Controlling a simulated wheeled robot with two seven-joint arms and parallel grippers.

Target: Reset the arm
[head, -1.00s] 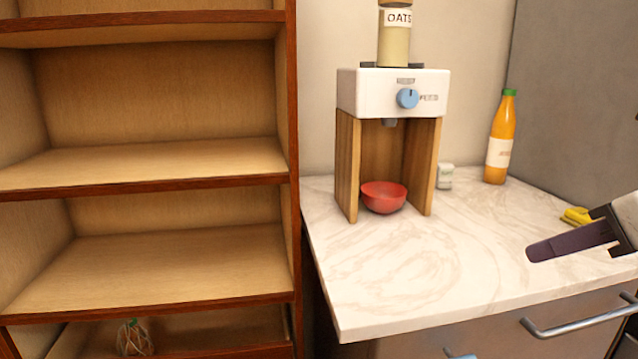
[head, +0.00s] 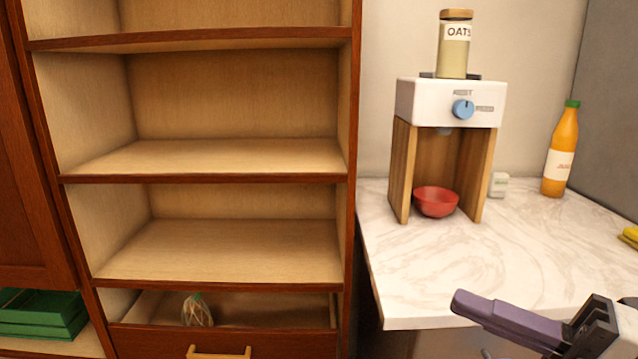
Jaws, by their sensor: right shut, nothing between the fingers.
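My right gripper (head: 462,304) is at the lower right of the head view, in front of and over the near edge of the marble counter (head: 420,270). Its dark purple fingers are together and point left, with nothing held between them. It is apart from the dispenser and the bowl. My left gripper and arm are out of the picture.
A white and wooden dispenser (head: 420,95) with an oats jar (head: 454,50) stands on the counter, a red bowl (head: 436,202) under it. An orange bottle (head: 561,150) stands behind right. Shelves (head: 235,155) and a drawer (head: 140,342) are left; a green crate (head: 40,325) is far left.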

